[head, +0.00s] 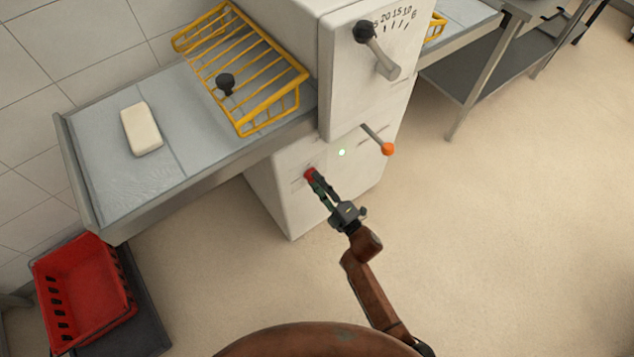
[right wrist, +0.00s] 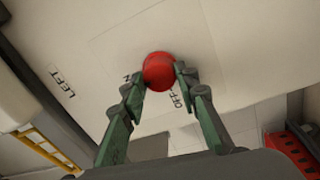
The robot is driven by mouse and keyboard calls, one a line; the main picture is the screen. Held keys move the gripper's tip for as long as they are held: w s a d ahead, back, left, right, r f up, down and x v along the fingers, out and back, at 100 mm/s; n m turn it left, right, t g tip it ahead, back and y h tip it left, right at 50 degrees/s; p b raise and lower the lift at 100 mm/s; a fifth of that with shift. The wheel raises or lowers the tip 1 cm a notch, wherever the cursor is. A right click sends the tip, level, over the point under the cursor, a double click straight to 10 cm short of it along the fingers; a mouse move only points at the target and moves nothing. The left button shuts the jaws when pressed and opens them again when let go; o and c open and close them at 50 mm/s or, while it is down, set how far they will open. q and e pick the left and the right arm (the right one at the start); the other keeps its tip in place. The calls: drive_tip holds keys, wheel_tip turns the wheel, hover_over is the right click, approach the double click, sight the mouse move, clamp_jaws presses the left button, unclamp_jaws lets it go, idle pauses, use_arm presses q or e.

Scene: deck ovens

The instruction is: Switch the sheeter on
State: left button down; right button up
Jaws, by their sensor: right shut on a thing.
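The sheeter (head: 350,95) is a white machine with a grey bed on the left and a yellow wire guard. Its red switch knob (head: 309,173) is on the lower front body. My right gripper (head: 314,181) is shut on this knob. In the right wrist view, the round red knob (right wrist: 159,71) sits between the two green fingertips. "OFF" is printed to the knob's right, and a label partly hidden by a finger is to its left. "LEFT" is printed farther left. The knob's exact setting cannot be told. My left gripper is not in view.
An orange-tipped lever (head: 387,149) sticks out right of the knob, near a small pale green spot (head: 342,152). A black-knobbed handle (head: 366,33) is above. A pale dough block (head: 141,129) lies on the bed. A red crate (head: 80,290) stands lower left. The right floor is clear.

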drive_tip(key=o, duration=1.1)
drive_tip(key=shift+o, duration=0.2)
drive_tip(key=v, duration=1.2)
drive_tip(key=shift+f, duration=0.1)
